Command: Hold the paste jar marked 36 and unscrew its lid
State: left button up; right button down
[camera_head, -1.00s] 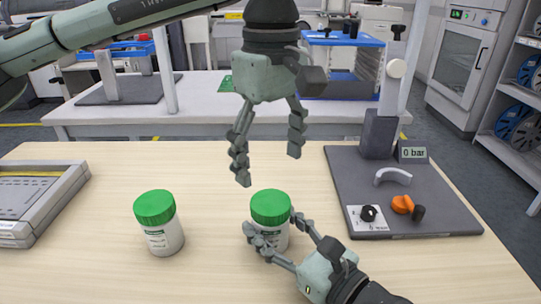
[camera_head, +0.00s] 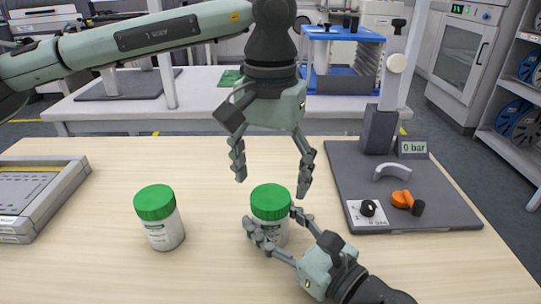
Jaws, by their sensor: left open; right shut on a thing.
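Two white jars with green lids stand upright on the light wooden table. My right gripper (camera_head: 272,232) is shut around the body of the middle jar (camera_head: 271,228), low on its sides. That jar's green lid (camera_head: 271,200) is on top and uncovered. My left gripper (camera_head: 270,188) points down above this lid, open, its fingers spread to either side and apart from it. The other jar (camera_head: 163,233) with its green lid (camera_head: 155,202) stands to the left, untouched. The numbers on the labels are too small to read, so I cannot tell which jar is marked 36.
A dark grey board (camera_head: 445,205) with a post, a handle, an orange knob and a "0 bar" display (camera_head: 412,149) lies at the right. A grey tray (camera_head: 62,205) is at the left edge. The table between tray and jars is clear.

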aim_at(270, 196)
pick_arm(q)
jog(key=shift+f, duration=1.75)
